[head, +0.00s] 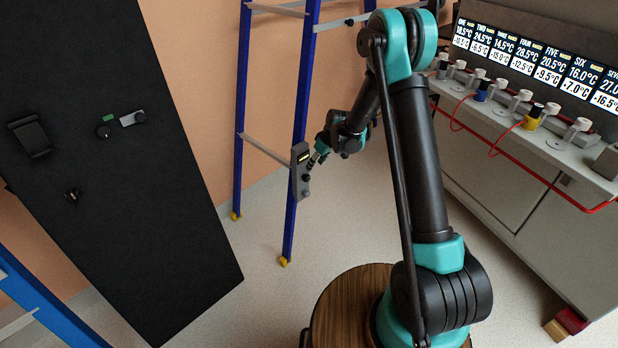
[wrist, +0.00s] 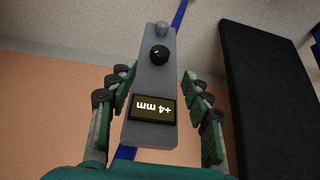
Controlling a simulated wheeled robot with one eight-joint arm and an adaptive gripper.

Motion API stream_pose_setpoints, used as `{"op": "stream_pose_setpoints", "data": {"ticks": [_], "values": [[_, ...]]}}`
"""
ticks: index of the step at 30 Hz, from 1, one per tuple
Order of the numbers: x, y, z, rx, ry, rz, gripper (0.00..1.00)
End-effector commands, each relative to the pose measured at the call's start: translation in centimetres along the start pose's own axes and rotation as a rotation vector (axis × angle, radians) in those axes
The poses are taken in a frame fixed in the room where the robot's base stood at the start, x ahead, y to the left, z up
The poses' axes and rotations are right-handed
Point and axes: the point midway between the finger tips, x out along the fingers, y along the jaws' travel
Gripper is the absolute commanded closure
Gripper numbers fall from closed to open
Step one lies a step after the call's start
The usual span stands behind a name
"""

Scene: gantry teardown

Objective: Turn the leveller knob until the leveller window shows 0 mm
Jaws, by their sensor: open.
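The leveller (head: 301,188) is a slim grey box on a blue ladder leg in the head view. In the wrist view the leveller (wrist: 149,82) fills the middle. Its window (wrist: 152,108) appears upside down and reads +4 mm. The black leveller knob (wrist: 159,54) has a small white mark and sits beyond the window. A smaller grey round part (wrist: 162,29) sits at the far end. My gripper (wrist: 159,80) is open, with its green-padded fingers on either side of the box and nothing between them gripped. My gripper (head: 319,155) also shows close to the leveller in the head view.
The blue ladder (head: 298,120) stands by the orange wall. A tall black panel (head: 120,200) with a dial and latch leans at left. A grey console (head: 515,190) with temperature displays, several knobs and red cables stands at right. The wooden round top (head: 335,315) is below my arm.

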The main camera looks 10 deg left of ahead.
Motion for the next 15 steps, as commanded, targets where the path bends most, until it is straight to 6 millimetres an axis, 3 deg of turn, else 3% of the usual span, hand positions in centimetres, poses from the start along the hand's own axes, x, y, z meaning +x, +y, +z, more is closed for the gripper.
{"op": "stream_pose_setpoints", "data": {"ticks": [9,15], "values": [[5.7,0.0,0.0,0.000,0.000,0.000,0.50],[8.5,0.0,0.0,0.000,0.000,0.000,0.50]]}}
